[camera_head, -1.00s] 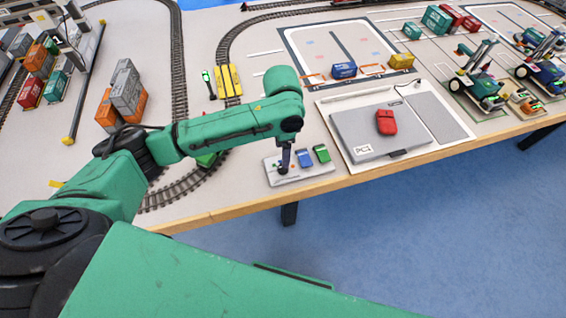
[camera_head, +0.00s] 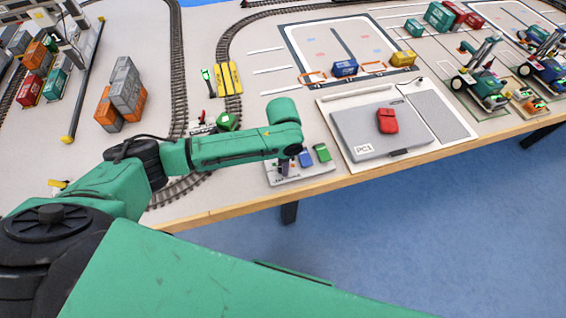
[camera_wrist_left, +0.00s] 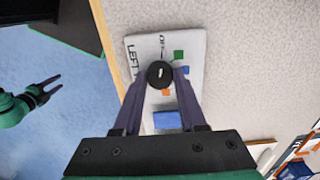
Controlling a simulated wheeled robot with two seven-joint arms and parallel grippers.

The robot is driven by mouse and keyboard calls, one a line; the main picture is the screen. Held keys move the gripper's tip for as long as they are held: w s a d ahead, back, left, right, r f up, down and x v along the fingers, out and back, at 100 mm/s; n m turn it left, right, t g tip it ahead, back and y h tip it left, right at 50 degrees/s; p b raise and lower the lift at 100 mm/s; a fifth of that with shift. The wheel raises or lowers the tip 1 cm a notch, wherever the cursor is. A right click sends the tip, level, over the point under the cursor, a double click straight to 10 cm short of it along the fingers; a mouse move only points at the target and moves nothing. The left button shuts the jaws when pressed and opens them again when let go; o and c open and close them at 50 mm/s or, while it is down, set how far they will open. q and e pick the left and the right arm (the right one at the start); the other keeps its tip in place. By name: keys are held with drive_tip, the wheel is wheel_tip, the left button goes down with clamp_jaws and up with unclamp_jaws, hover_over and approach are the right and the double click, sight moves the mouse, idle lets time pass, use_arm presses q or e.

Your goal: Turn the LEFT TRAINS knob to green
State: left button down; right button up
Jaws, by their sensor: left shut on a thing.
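The LEFT TRAINS control panel (camera_head: 318,171) is a small pale board near the table's front edge. In the left wrist view the panel (camera_wrist_left: 194,70) carries a round black knob (camera_wrist_left: 153,82) with a short white mark, which direction it points I cannot tell surely. My left gripper (camera_wrist_left: 160,75) is shut on the knob, one finger on each side. In the head view my left gripper (camera_head: 284,166) reaches down to the panel. My right gripper (camera_wrist_left: 56,84) is open and empty over the blue floor.
Train track (camera_head: 180,70) and a green locomotive (camera_head: 227,122) lie behind my left arm.

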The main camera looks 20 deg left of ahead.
use_arm(q)
drive_tip(key=shift+r, duration=0.1)
drive_tip(key=shift+r+m+p, duration=0.1)
drive_tip(key=shift+m+p, duration=1.25)
drive_tip(key=shift+m, duration=0.15)
drive_tip(key=shift+m+p, duration=0.65)
drive_tip(key=shift+m, duration=0.55)
drive_tip(key=shift+w+m+p, duration=0.1)
drive_tip(key=shift+m+p, duration=0.35)
drive_tip(key=shift+m, duration=0.65)
drive_tip(key=shift+c, duration=2.3)
unclamp_jaws()
